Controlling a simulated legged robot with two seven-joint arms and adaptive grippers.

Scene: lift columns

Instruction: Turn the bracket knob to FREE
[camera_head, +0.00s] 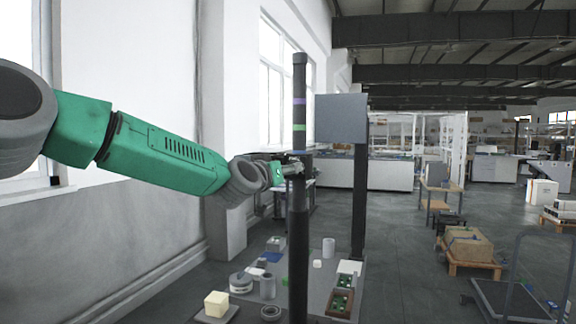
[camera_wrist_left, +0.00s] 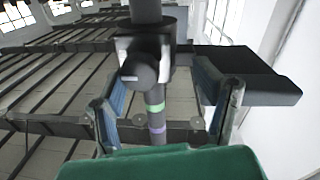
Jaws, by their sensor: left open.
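A dark upright column (camera_head: 299,240) with a purple and a green band stands ahead of me. My left gripper (camera_head: 292,168) is beside it at the bracket's height, just below the green band. I cannot read any marking on the knob. In the head view the gripper hides the knob. My right gripper is out of view.
A grey panel (camera_head: 341,118) on a dark post (camera_head: 359,200) stands right of the column. Below, a low platform (camera_head: 318,285) holds cups, blocks and green boards. A pallet with a box (camera_head: 468,245) and a cart (camera_head: 510,300) stand to the right. The floor between is clear.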

